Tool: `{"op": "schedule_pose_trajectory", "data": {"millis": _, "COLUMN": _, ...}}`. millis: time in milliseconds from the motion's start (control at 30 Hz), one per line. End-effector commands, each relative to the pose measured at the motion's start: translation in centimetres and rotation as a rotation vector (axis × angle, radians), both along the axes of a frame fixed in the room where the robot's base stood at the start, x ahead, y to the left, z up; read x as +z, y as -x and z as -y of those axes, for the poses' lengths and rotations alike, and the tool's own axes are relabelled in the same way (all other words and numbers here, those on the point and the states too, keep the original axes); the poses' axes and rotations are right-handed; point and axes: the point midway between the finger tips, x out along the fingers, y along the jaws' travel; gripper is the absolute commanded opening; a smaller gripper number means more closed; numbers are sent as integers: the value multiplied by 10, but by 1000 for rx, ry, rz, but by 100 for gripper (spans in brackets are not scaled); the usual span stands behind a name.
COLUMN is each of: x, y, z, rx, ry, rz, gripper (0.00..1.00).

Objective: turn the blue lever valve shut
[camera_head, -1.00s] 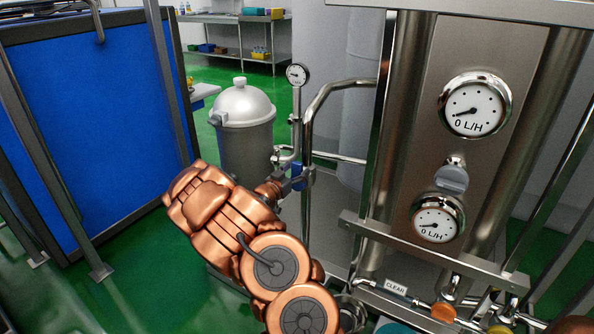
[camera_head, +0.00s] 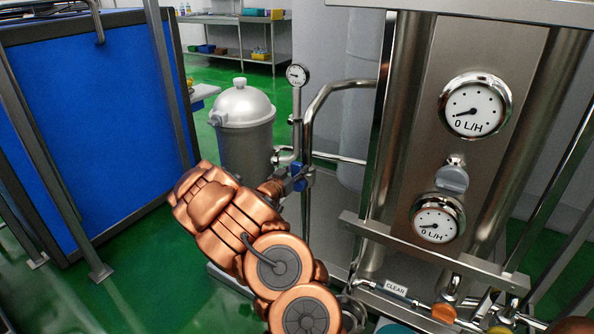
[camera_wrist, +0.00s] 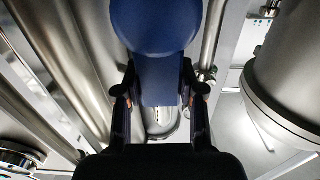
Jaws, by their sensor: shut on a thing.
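The blue lever valve (camera_head: 300,179) sits on the steel pipework below the small round gauge, and only a small part of its blue handle shows in the head view. In the wrist view, the blue handle (camera_wrist: 155,28) has a wide rounded end at the top and a narrower flat part running down between my fingers. My gripper (camera_wrist: 160,88) is shut on this narrower part, with one dark finger on each side. In the head view, my gripper (camera_head: 290,183) meets the lever from the left. My copper arm hides the area below it.
A small gauge (camera_head: 297,75) stands on a thin pipe above the valve. A curved steel pipe (camera_head: 318,103) runs close on the right, beside the panel with two flow gauges (camera_head: 475,108). A grey lidded vessel (camera_head: 244,140) stands behind. Green floor (camera_head: 140,265) is open at left.

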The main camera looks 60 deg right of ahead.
Motion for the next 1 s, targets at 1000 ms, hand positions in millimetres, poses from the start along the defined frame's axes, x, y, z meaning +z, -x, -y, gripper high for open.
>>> {"op": "schedule_pose_trajectory", "data": {"millis": 1000, "x": -4, "y": 12, "z": 3, "rx": -7, "ry": -5, "rz": 153, "gripper": 0}}
